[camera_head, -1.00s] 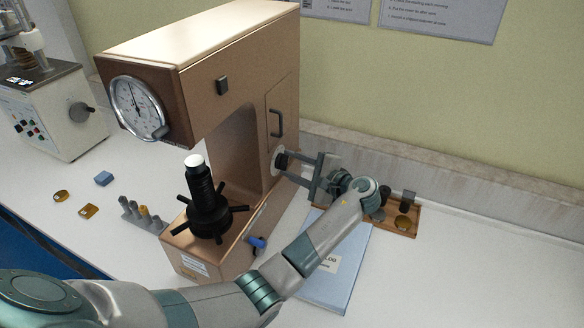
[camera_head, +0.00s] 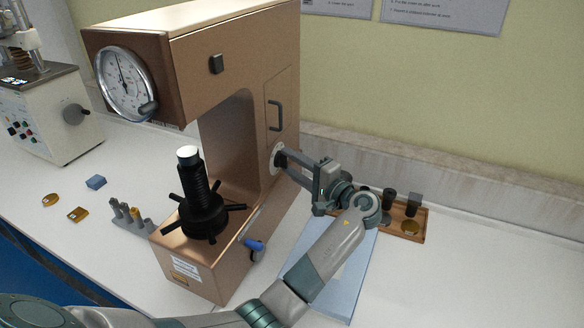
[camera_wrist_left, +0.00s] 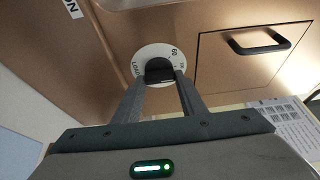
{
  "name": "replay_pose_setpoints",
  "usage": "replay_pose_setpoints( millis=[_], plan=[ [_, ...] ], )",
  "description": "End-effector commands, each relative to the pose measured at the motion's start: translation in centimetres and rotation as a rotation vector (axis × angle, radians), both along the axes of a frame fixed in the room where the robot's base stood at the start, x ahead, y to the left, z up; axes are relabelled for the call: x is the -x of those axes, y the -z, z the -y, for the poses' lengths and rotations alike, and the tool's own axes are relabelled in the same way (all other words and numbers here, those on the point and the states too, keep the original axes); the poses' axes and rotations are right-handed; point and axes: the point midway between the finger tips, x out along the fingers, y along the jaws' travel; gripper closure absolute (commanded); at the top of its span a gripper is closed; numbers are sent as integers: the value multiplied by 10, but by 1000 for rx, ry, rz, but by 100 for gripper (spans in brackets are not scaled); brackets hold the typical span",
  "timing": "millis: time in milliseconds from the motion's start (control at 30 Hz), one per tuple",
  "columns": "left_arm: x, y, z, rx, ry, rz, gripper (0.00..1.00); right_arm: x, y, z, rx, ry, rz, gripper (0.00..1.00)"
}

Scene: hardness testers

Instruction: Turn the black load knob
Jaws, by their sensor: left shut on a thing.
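The black load knob (camera_wrist_left: 159,70) sits in the middle of a white numbered dial (camera_wrist_left: 146,52) on the side of the brown hardness tester (camera_head: 225,50). My left gripper (camera_wrist_left: 160,80) has its two fingers on either side of the knob and is shut on it. In the head view the left gripper (camera_head: 283,160) reaches the dial on the tester's right side, and its fingers mostly hide the knob there. My right gripper is not in view.
A blue folder (camera_head: 345,275) lies under my left arm. A wooden tray (camera_head: 421,213) with several small parts is right of the gripper. The right counter is clear.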

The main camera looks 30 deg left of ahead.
Motion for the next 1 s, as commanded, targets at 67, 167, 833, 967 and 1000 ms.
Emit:
replay_pose_setpoints(
  millis=[67,167,833,967,1000],
  plan=[
    [1,2,0,2,-1,0,85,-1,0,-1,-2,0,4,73],
    [1,2,0,2,-1,0,85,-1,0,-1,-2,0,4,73],
    [0,1,0,1,-1,2,44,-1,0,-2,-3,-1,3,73],
    [-1,1,-2,1,0,2,44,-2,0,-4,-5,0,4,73],
    [-2,1,-3,1,0,2,44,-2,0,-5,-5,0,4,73]
  ],
)
